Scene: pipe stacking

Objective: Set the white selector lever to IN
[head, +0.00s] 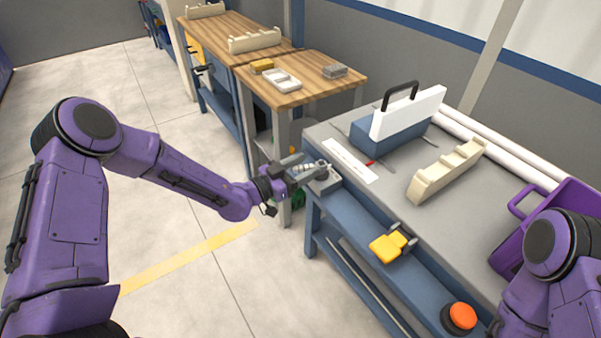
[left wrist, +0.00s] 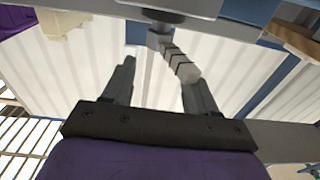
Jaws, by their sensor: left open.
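The selector lever (left wrist: 178,62) shows in the left wrist view as a pale ribbed handle hanging from a dark pivot (left wrist: 163,16). In the head view the lever (head: 309,168) is a small white ribbed piece at the workbench's near left corner, partly hidden by my gripper. My left gripper (head: 305,168) is open around that spot. In the left wrist view its fingers (left wrist: 158,76) are apart; the lever's end is close to or overlapping the right finger, and I cannot tell if they touch. No IN marking is readable. My right gripper is out of view.
The grey workbench (head: 390,215) carries a blue and white case (head: 390,132), a cream rack (head: 447,170), a white strip (head: 350,160) and white pipes (head: 500,150). A yellow part (head: 388,247) and an orange button (head: 461,316) are at its front. Open floor lies left.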

